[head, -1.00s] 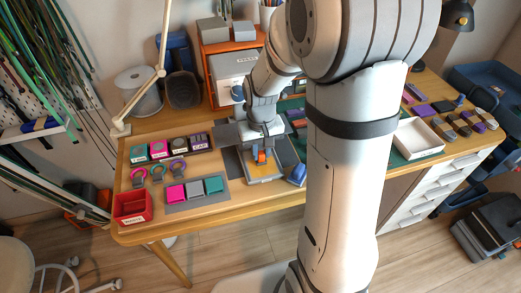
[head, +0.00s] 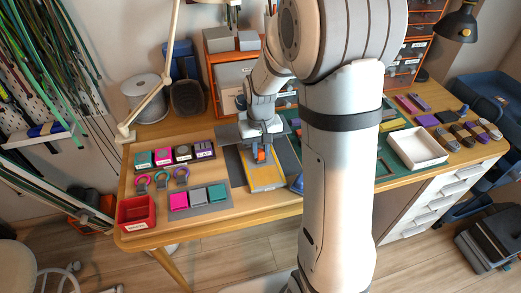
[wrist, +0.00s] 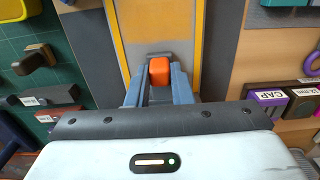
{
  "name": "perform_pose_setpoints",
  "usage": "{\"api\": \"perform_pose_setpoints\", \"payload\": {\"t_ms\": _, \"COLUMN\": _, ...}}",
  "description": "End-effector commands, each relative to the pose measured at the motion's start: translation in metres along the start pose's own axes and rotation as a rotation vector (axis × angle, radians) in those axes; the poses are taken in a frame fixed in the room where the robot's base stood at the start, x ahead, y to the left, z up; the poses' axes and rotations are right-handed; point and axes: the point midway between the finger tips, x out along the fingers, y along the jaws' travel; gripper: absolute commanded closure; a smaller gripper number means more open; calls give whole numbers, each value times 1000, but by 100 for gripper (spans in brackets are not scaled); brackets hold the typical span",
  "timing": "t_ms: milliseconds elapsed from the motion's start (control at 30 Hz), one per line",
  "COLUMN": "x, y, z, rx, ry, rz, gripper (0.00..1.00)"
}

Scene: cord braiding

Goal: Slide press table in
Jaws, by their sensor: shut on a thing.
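The press table (head: 268,183) is a flat slab with a yellow-orange top, lying on the workbench in the head view. In the wrist view a grey plate with a yellow border (wrist: 122,45) runs away from me. An orange handle block (wrist: 159,70) stands upright on it, and the same block shows in the head view (head: 261,156). My gripper (wrist: 158,78) is shut on the orange handle, with one blue-grey finger on each side. My gripper and wrist hide the near part of the plate in the wrist view.
Left of the press lie a grey tray with pink, grey and teal blocks (head: 200,197), coloured rings (head: 162,179) and a red bin (head: 135,211). A white tray (head: 416,148) stands on the right. An orange-framed shelf (head: 213,85) stands behind. Bare wood lies along the front edge.

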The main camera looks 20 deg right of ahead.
Motion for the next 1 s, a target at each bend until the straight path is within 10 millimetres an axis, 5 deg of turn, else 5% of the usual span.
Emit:
{"api": "perform_pose_setpoints", "payload": {"t_ms": 300, "x": -1, "y": 0, "z": -2, "rx": 0, "ry": 6, "rz": 0, "gripper": 58}}
{"api": "perform_pose_setpoints", "payload": {"t_ms": 567, "x": -3, "y": 0, "z": -1, "rx": 1, "ry": 5, "rz": 0, "gripper": 58}}
{"api": "perform_pose_setpoints", "payload": {"t_ms": 1000, "x": -84, "y": 0, "z": -2, "rx": 1, "ry": 10, "rz": 0, "gripper": 58}}
